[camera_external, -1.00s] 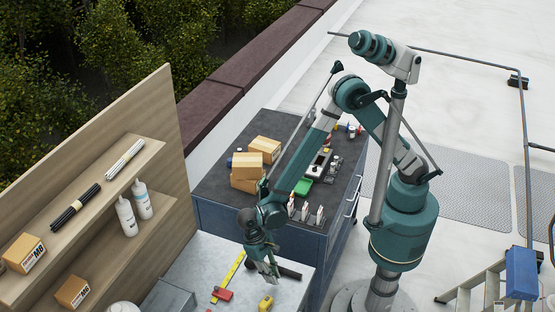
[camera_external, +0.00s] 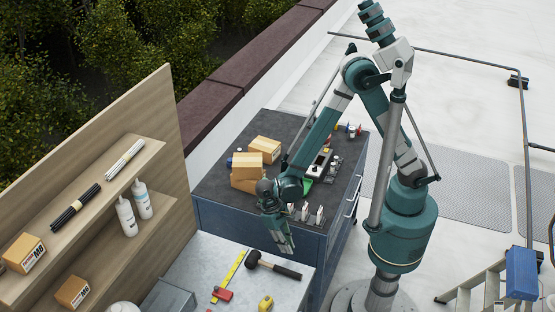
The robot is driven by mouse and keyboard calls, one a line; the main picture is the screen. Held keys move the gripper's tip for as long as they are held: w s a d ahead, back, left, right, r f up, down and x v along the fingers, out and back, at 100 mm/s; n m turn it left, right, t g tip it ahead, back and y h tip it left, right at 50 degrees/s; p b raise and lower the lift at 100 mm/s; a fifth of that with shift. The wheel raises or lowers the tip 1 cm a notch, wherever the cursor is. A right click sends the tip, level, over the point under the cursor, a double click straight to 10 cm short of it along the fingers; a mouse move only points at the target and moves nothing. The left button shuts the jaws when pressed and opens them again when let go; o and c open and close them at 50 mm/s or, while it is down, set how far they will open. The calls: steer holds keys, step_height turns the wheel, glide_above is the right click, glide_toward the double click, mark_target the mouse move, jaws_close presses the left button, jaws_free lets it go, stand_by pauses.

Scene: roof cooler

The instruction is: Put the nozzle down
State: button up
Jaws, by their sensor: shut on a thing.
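My gripper (camera_external: 286,249) points down in front of the dark-topped cabinet, above the back right part of the grey metal work table (camera_external: 212,249). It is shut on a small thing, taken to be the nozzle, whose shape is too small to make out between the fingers. In this view the fingertips appear just above the handle of a black mallet (camera_external: 275,266). The height of the gripper over the table is hard to judge.
A yellow ruler (camera_external: 231,273), a red tool (camera_external: 222,294) and a yellow tape measure (camera_external: 266,303) lie on the table. The blue cabinet (camera_external: 240,225) carries cardboard boxes (camera_external: 247,168) and small bottles. A wooden shelf (camera_external: 90,215) stands at left.

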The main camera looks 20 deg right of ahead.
steer(key=shift+w+d, duration=0.45)
stand_by(0.5)
steer(key=w+a+r+m+y, duration=0.1)
steer(key=w+a+m, duration=0.3)
steer(key=w, duration=0.7)
steer(key=w+a+r+m+y, duration=0.1)
steer(key=w+a+m, duration=0.2)
steer(key=w+a, duration=0.55)
steer(key=w+a+r+m+y, duration=0.1)
steer(key=w+a+m+y, duration=0.15)
steer(key=w, duration=1.05)
steer(key=w+d+r+m, duration=0.1)
steer(key=w+m, duration=0.1)
steer(key=w, duration=0.8)
steer(key=w+d+r+m+y+b, duration=0.1)
steer(key=w+d+m, duration=0.1)
steer(key=w, duration=0.9)
steer(key=w+d+r+m+t, duration=0.1)
steer(key=w+m, duration=0.3)
steer(key=w, duration=0.7)
steer(key=shift+d+r+y+b, duration=0.3)
steer(key=shift+d+r+y, duration=0.1)
steer(key=shift+d, duration=0.1)
steer(key=shift+m, duration=0.25)
